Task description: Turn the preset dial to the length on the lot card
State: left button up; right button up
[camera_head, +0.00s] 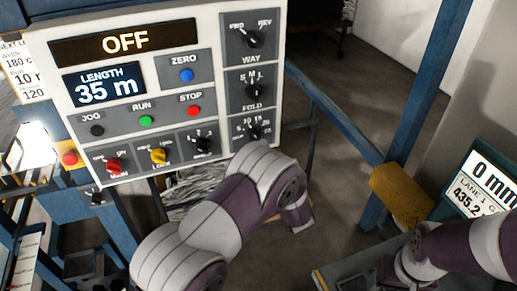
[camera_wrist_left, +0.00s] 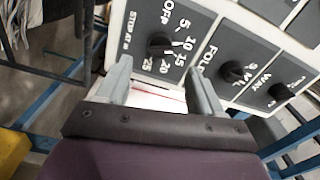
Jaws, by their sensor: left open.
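The preset dial (camera_wrist_left: 160,45), a black knob marked OFF, 5, 10, 15, 20, 25, is on the grey-white control panel (camera_wrist_left: 223,22). In the head view the dial (camera_head: 253,131) is at the panel's lower right, partly covered by my left arm. Its exact pointer setting is unclear. My left gripper (camera_wrist_left: 160,92) is open, its fingers apart and just short of the dial, not around it. A white card (camera_head: 24,72), apparently the lot card, is partly hidden behind the panel; "180 c" and "10 m" show. My right gripper (camera_head: 388,271) is small and dark at lower right.
The panel has an OFF display (camera_head: 124,42), a LENGTH 35 m display (camera_head: 104,85), FOLD (camera_head: 252,90) and WAY (camera_head: 254,39) dials, and several buttons and switches. A blue post (camera_head: 425,90), yellow block (camera_head: 402,193) and 0 mm screen (camera_head: 484,178) stand at right.

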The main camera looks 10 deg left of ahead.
pick_arm(q)
jog(key=b+v, duration=0.1)
jog(key=v, duration=0.3)
jog(key=shift+s+d, duration=0.25)
jog(key=shift+s, duration=0.1)
